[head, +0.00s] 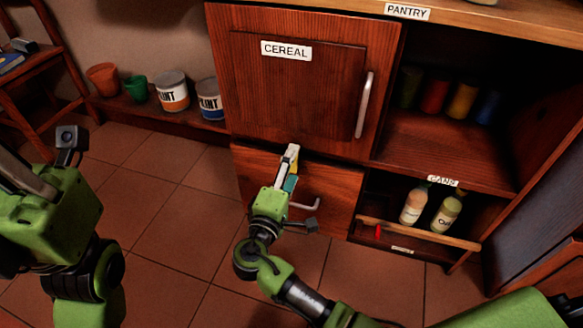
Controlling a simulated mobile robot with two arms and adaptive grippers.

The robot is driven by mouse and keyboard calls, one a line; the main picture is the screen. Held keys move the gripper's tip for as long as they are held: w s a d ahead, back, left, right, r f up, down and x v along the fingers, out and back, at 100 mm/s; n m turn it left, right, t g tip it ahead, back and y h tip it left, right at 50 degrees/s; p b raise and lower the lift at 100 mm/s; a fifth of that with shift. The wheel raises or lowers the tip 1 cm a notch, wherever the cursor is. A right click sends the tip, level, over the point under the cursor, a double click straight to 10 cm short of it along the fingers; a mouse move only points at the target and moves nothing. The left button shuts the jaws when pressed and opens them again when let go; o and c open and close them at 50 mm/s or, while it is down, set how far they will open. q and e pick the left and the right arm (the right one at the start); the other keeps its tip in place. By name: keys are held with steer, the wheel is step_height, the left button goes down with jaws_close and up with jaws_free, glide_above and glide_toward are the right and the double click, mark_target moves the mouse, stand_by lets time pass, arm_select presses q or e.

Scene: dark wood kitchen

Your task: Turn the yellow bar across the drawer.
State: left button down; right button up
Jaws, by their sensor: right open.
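The yellow bar (295,166) shows only as a small yellow patch at the top of the drawer front (335,188), below the cereal door. My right gripper (289,162) is open at the bar and covers most of it. I cannot tell whether its fingers touch the bar or how the bar is turned. A pale drawer handle (307,206) shows to the right of the gripper. My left gripper (27,174) is at the left edge, away from the drawer; its finger opening is not clear.
The cereal door (298,95) with its metal handle (364,105) is above the drawer. Open shelves at right hold several cans and two bottles (413,206). Paint cans (172,92) and pots stand at the back left. The tiled floor (165,245) is clear.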

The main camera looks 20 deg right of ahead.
steer(key=v, duration=1.2)
steer(key=shift+w, duration=0.1)
